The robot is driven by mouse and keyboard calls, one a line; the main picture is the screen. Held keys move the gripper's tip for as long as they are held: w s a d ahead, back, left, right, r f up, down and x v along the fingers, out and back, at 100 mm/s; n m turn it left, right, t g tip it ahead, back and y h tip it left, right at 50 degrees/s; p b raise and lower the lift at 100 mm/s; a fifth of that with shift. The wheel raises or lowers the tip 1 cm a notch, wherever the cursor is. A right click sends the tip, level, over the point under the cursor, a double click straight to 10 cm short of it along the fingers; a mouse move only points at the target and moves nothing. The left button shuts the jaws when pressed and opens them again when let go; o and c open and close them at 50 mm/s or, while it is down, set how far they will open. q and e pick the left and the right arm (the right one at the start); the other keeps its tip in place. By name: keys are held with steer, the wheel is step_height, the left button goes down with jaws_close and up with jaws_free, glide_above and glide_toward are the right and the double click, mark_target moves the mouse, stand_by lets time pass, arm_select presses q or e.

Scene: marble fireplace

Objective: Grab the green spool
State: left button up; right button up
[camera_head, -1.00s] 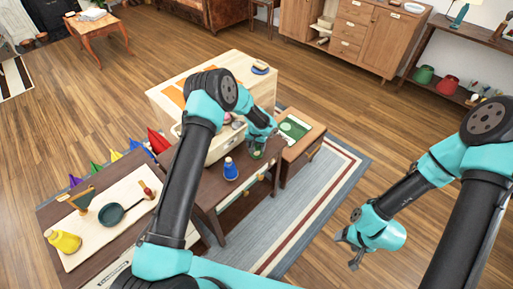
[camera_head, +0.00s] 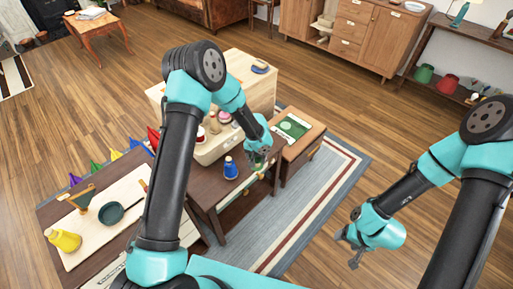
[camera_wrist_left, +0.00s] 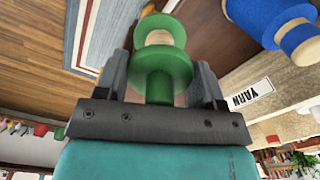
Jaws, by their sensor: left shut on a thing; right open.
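The green spool (camera_wrist_left: 162,72) is between the two fingers of my left gripper (camera_wrist_left: 160,78) in the left wrist view, with its flanges and pale core showing. In the head view the green spool (camera_head: 257,161) is small and partly hidden by my left gripper (camera_head: 261,157), at the right end of the dark wooden table. My left gripper is shut on it. I cannot tell whether the spool still touches the table. My right gripper (camera_head: 348,249) is open and empty, above the floor at the right.
A blue spool (camera_head: 231,169) stands close left of the green one; it also shows in the left wrist view (camera_wrist_left: 268,22). A crate (camera_head: 215,150) of coloured yarn is behind.

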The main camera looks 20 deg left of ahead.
mark_target(257, 166)
arm_select(q)
steer(key=shift+s+d+r, duration=0.1)
steer(key=shift+s+d, duration=0.15)
steer(key=shift+s, duration=0.6)
steer(key=shift+s+d+r, duration=0.1)
steer(key=shift+s+d, duration=0.15)
steer(key=shift+s, duration=0.6)
steer(key=shift+s+d+r, duration=0.1)
steer(key=shift+s+d, duration=0.15)
steer(key=shift+s, duration=0.6)
